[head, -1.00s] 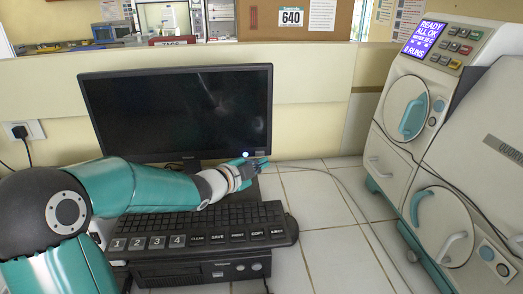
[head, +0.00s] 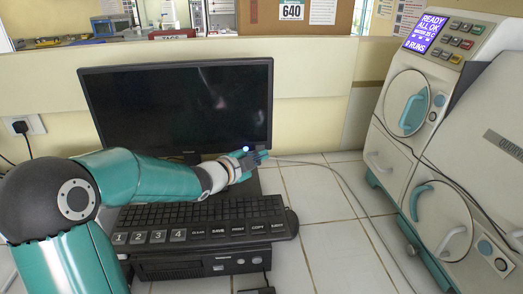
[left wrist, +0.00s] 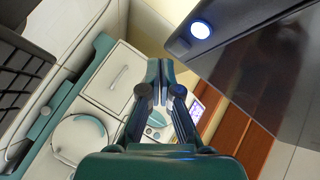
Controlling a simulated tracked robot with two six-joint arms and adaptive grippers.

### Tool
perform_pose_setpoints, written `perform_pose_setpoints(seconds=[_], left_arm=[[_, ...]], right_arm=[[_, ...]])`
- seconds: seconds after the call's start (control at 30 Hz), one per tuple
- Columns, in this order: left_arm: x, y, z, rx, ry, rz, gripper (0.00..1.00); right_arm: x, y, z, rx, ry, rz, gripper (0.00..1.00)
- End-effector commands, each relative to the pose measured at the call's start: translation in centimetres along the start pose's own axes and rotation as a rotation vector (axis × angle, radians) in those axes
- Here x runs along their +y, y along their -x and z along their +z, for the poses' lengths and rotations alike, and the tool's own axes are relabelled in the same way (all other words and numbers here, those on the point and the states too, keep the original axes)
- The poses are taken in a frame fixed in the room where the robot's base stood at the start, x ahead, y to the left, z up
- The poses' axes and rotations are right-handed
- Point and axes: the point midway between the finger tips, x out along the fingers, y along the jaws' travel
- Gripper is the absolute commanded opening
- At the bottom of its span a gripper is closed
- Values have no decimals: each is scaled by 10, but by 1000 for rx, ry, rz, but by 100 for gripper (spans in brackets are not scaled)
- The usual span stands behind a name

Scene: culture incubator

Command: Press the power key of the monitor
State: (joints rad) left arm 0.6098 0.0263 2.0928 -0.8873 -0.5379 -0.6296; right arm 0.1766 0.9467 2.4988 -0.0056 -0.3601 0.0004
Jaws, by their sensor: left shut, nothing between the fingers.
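The monitor (head: 175,105) stands upright behind the keyboard with a dark screen. Its power key (head: 246,149) is a small glowing white-blue round button at the lower right of its frame. In the left wrist view the key (left wrist: 200,29) shows lit on the dark frame, up and right of the fingertips. My left gripper (head: 262,156) is just below and right of the key in the head view. Its fingers (left wrist: 160,68) are shut together with nothing between them. A gap shows between fingertips and key in the wrist view; contact is not visible. My right gripper is not in view.
A black keyboard (head: 200,212) lies on a dark computer case (head: 200,265) in front of the monitor. A large white instrument (head: 440,140) with teal handles stands at the right. A cable crosses the white tiles (head: 315,195), which are otherwise mostly clear.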

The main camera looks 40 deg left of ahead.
Motion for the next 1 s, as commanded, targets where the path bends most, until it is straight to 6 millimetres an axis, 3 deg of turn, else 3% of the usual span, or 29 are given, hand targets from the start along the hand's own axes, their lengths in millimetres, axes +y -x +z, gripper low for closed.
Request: perform_pose_setpoints(seconds=[1.0], left_arm=[[-5, -7, 2, 2, -1, 1, 0]], right_arm=[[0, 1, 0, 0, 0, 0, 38]])
